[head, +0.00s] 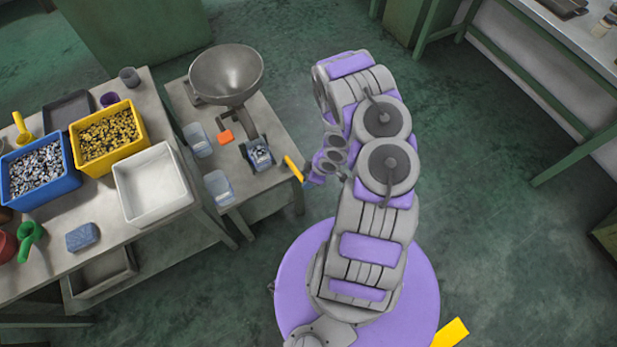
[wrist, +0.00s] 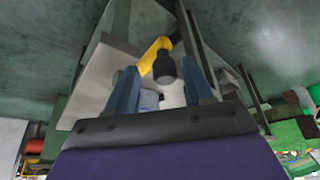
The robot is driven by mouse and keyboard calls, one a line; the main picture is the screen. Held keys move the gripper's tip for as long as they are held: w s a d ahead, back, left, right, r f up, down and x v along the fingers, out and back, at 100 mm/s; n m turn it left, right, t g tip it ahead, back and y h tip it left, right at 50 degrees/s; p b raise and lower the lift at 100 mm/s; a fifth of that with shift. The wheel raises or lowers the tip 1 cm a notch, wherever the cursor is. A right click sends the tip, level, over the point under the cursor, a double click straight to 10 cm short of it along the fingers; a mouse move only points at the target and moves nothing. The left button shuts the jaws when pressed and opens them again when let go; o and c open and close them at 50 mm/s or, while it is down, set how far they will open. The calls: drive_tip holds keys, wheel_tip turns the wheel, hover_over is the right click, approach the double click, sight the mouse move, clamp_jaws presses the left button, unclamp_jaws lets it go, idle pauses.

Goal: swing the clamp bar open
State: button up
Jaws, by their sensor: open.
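A yellow bar (head: 293,168), which I take to be the clamp bar, sticks out at the right edge of the small table, beside the hopper's chute.
A larger table at left holds a blue bin (head: 40,172), a yellow bin (head: 108,132) and a white tray (head: 153,183).

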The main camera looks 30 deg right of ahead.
drive_tip(key=shift+s+r, duration=0.1)
drive_tip(key=shift+r, duration=0.05)
drive_tip(key=p+v, duration=0.3)
drive_tip(key=v, duration=1.4)
drive_tip(key=shift+d, duration=0.1)
